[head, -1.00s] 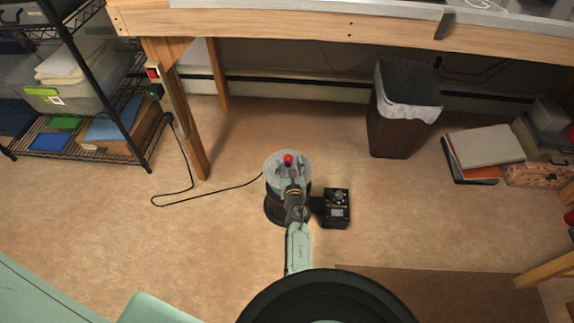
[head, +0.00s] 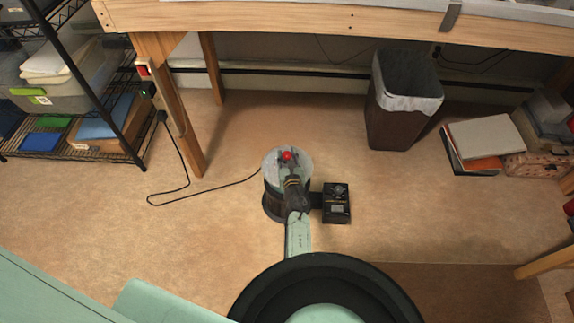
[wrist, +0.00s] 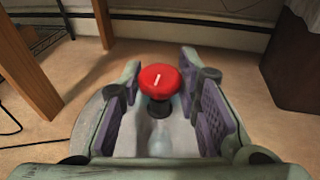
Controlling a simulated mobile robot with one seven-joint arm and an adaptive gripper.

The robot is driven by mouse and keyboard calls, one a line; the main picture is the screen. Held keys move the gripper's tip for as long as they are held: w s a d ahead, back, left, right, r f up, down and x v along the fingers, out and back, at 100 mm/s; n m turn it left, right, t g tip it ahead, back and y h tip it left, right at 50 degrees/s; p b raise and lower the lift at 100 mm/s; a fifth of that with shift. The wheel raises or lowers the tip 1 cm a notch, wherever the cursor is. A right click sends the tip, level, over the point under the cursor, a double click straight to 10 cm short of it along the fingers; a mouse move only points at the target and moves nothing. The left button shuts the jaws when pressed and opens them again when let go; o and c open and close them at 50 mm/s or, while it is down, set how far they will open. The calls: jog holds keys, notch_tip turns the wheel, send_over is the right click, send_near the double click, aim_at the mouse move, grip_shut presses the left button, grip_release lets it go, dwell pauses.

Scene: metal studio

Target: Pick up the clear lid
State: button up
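The clear lid (head: 270,163) lies flat on top of a dark round pot (head: 272,203) on the floor. A red knob (head: 287,155) stands at its middle. My gripper (head: 289,165) is over the lid, with its fingers on either side of the knob. In the wrist view the gripper (wrist: 160,88) is open, with purple pads left and right of the red knob (wrist: 160,80) and visible gaps to it. The lid's rim (wrist: 88,122) shows to the left of the fingers. My gripper and arm hide part of the lid and pot.
A black box (head: 337,203) adjoins the pot's right side, and a black cable runs left. A wooden bench (head: 300,25) spans the back, its leg (head: 185,130) behind left. A bin (head: 400,115), books (head: 485,140) and wire shelf (head: 75,150) stand farther off. Floor around is mostly clear.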

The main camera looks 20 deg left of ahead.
grip_shut()
